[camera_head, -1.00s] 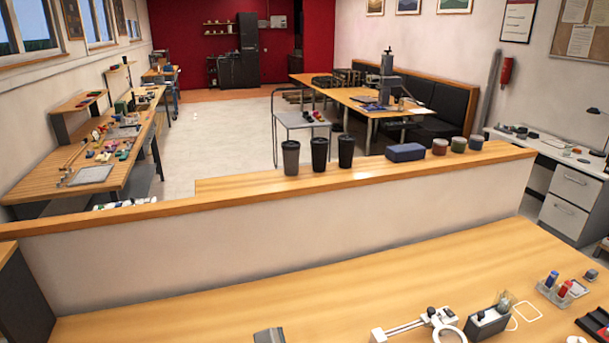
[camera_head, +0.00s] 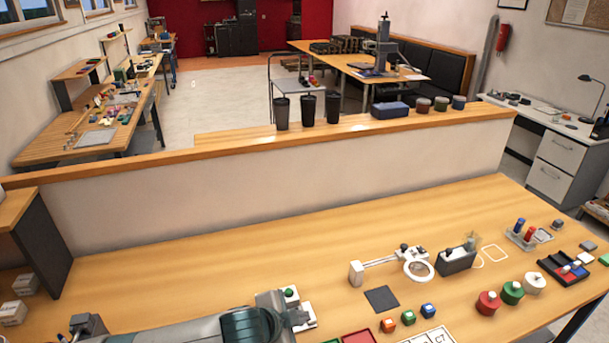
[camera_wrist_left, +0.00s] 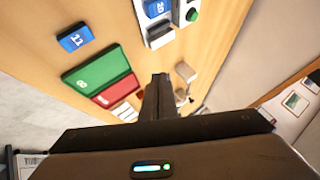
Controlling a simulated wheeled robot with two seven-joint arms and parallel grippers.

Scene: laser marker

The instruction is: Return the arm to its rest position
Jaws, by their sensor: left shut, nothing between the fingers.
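My left arm comes in along the bottom of the head view. Its gripper (camera_head: 298,318) is low over the front of the wooden workbench (camera_head: 200,275), beside a small white device with a green button (camera_head: 290,294). In the left wrist view the gripper's dark fingers (camera_wrist_left: 160,82) are together with nothing between them. That view also shows a green tray (camera_wrist_left: 90,70) and a red tray (camera_wrist_left: 116,92), which lie apart from the fingers. My right gripper is not in either view.
A magnifier (camera_head: 418,270), a dark square pad (camera_head: 381,299) and small orange, green and blue blocks (camera_head: 409,317) stand on the bench. Red, green and white round pieces (camera_head: 512,292) are at the right. A low wall (camera_head: 270,205) bounds the bench's back. The bench's left middle is clear.

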